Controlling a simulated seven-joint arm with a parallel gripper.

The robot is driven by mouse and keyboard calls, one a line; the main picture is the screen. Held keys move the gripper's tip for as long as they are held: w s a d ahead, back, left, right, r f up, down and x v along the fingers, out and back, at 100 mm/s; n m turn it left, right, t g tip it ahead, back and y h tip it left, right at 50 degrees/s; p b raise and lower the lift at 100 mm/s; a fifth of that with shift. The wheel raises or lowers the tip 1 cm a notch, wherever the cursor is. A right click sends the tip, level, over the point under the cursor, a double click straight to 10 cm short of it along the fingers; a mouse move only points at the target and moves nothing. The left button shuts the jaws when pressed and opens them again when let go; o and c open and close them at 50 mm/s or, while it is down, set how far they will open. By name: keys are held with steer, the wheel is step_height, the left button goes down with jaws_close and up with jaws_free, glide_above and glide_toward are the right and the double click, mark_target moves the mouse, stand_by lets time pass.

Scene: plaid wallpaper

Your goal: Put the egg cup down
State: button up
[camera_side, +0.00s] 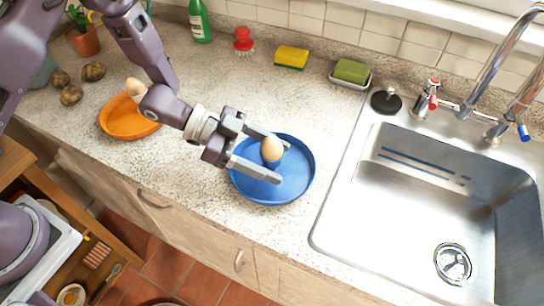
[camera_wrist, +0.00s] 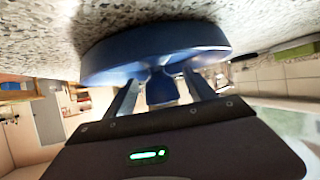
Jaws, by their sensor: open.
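The blue egg cup (camera_side: 272,162) holds a tan egg (camera_side: 272,149) and stands upright on the blue plate (camera_side: 297,184). Most of the cup is hidden by the egg and the plate's matching colour. My gripper (camera_side: 279,160) is open, with one finger on each side of the cup, low over the plate. In the wrist view, the egg cup (camera_wrist: 161,88) shows between the two spread fingers, with the plate (camera_wrist: 150,42) beyond it. I cannot tell whether either finger touches the cup.
The sink (camera_side: 420,200) lies to the right. An orange plate (camera_side: 118,122) with another egg (camera_side: 136,88) is at the left, partly behind my arm. A sponge (camera_side: 291,57), a red brush (camera_side: 243,42) and a soap dish (camera_side: 350,81) are along the back. The counter between is clear.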

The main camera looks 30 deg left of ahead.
steer(key=v, duration=1.2)
steer(key=shift+s+f, duration=0.1)
steer(key=w+a+r+n+t+y, duration=0.3)
steer(key=w+a+r+t+y, duration=0.2)
steer(key=w+a+r+y, duration=0.15)
steer(key=s+a+r+n+t+y, duration=0.2)
steer(key=s+a+r+n+y, duration=0.1)
steer(key=a+r+n+y, duration=0.4)
steer(key=s+r+n+g, duration=0.1)
steer(key=s+n+g, duration=0.1)
steer(key=s, duration=0.9)
steer(key=s+r+n+g+h, duration=0.1)
steer(key=s+n+g, duration=0.1)
steer(key=s, duration=1)
steer(key=shift+d+r+n, duration=0.4)
steer(key=shift+n, duration=0.2)
